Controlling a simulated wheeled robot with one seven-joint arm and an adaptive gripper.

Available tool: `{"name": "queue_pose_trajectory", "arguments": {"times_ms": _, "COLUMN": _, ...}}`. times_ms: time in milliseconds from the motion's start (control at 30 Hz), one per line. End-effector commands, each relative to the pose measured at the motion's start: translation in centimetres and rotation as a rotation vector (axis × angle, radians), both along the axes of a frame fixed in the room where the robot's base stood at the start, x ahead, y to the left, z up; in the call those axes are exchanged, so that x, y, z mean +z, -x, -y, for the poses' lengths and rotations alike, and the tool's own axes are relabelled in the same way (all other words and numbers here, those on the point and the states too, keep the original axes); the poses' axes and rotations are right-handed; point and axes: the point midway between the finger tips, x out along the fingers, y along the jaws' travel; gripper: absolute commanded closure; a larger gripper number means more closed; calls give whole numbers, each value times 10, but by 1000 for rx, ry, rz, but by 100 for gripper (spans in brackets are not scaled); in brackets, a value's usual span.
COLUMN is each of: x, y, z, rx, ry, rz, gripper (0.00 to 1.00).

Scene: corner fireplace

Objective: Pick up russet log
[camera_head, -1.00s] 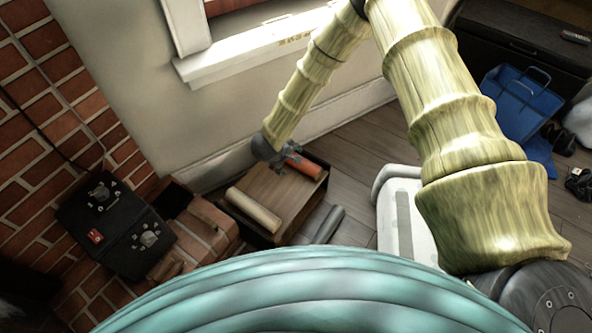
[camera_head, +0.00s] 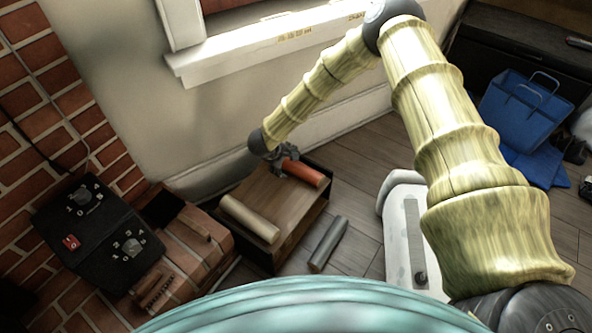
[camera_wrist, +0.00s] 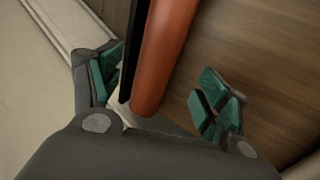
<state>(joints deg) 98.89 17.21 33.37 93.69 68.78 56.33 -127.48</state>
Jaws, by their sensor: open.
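The russet log (camera_head: 303,172) is a reddish-orange cylinder lying at the far right edge of a wooden crate's top. In the wrist view the log (camera_wrist: 163,55) runs up between my fingers, its near end in front of the palm. My gripper (camera_head: 278,158) is at the log's far-left end. In the wrist view my gripper (camera_wrist: 160,92) is open, with green pads on either side of the log. Gaps show between the pads and the log, so it is not held.
The wooden crate (camera_head: 272,190) also bears a tan log (camera_head: 250,218). A grey cylinder (camera_head: 328,243) lies on the floor beside it. A brick-patterned box (camera_head: 190,250) and a black case with dials (camera_head: 90,225) stand left. The wall and window sill (camera_head: 240,52) are close behind.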

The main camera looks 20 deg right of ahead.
Motion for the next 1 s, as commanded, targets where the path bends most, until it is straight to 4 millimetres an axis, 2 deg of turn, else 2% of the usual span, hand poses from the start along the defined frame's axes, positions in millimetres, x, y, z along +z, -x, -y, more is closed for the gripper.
{"name": "queue_pose_trajectory", "arguments": {"times_ms": 267, "x": -17, "y": -5, "z": 7, "rx": -1, "ry": -1, "rz": -1, "gripper": 24}}
{"name": "queue_pose_trajectory", "arguments": {"times_ms": 533, "x": -46, "y": -17, "z": 21, "rx": -2, "ry": -1, "rz": 0, "gripper": 24}}
{"name": "queue_pose_trajectory", "arguments": {"times_ms": 833, "x": -50, "y": -19, "z": 23, "rx": 1, "ry": 0, "rz": 0, "gripper": 24}}
{"name": "queue_pose_trajectory", "arguments": {"times_ms": 867, "x": -50, "y": -19, "z": 23, "rx": 1, "ry": 0, "rz": 0, "gripper": 26}}
{"name": "queue_pose_trajectory", "arguments": {"times_ms": 1000, "x": -50, "y": -19, "z": 23, "rx": 1, "ry": 0, "rz": 0, "gripper": 51}}
